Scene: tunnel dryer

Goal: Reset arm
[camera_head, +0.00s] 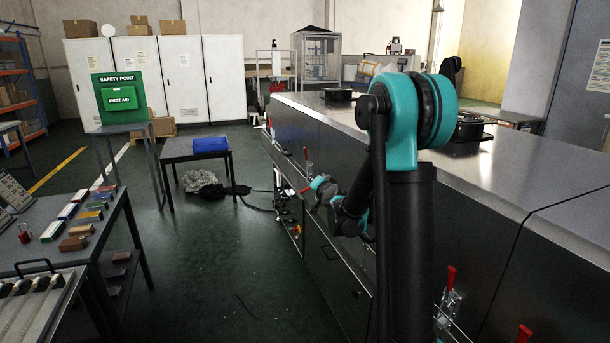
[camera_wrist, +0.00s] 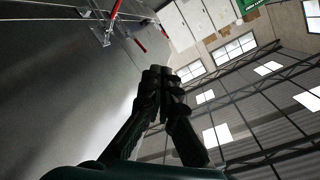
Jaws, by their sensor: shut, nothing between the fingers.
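My gripper (camera_wrist: 161,84) shows in the wrist view with its two dark fingers together and nothing between them. It points up past the dryer's side toward the ceiling and windows. In the head view my teal and black arm rises in front of the tunnel dryer (camera_head: 530,185) and reaches forward along its left side. The gripper itself is hard to make out there, hidden behind the arm links. The dryer's grey side panel also shows in the wrist view (camera_wrist: 60,90), left of the fingers, apart from them.
Red-handled latches (camera_head: 447,290) stick out from the dryer's side. A table with colored blocks (camera_head: 110,215) stands at left. The green floor (camera_head: 220,270) between is mostly clear.

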